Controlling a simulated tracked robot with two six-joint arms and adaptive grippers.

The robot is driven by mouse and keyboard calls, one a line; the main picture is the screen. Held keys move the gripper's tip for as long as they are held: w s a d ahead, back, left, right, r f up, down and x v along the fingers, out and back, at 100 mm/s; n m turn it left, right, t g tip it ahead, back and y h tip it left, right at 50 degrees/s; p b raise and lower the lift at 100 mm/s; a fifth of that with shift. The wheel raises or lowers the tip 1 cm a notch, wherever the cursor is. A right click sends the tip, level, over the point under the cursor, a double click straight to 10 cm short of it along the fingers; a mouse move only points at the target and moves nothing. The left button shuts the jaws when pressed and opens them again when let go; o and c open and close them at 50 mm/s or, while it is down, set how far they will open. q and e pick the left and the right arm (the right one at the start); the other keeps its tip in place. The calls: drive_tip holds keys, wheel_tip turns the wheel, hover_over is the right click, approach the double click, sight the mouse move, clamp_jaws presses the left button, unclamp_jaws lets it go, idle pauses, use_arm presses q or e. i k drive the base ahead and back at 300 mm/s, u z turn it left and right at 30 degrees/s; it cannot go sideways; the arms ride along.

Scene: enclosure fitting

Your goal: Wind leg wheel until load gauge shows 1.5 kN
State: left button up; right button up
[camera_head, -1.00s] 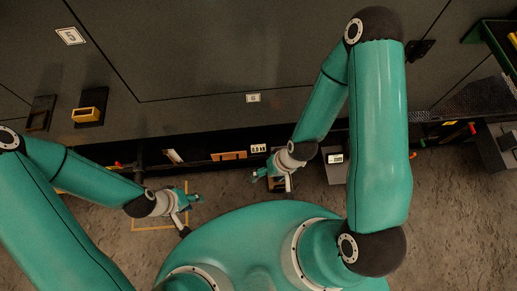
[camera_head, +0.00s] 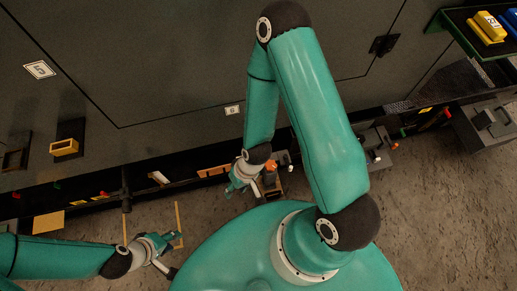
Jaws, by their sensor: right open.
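My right gripper (camera_head: 235,187) is open and hangs over the low ledge at the foot of the dark enclosure, below the label 6. Just right of it is a small brown block-like fitting with an orange part (camera_head: 270,166), partly covered by my gripper and wrist. I cannot tell whether the gripper touches it, and no leg wheel can be made out clearly. The load gauge's reading does not show; my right arm covers part of that area. My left gripper (camera_head: 172,241) is over the floor at lower left, apart from the ledge, and its jaw state is unclear.
The dark enclosure wall carries label 5 (camera_head: 39,69), label 6 (camera_head: 232,110) and a yellow-fronted holder (camera_head: 65,148). A green-edged shelf with yellow blocks (camera_head: 486,27) is at upper right. A grey box (camera_head: 489,124) stands at right. The floor at lower right is clear.

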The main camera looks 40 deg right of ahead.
sight(270, 165)
drive_tip(key=u, duration=0.1)
drive_tip(key=k, duration=1.5)
drive_tip(key=z, duration=0.5)
drive_tip(key=i, duration=1)
drive_tip(key=u, duration=0.05)
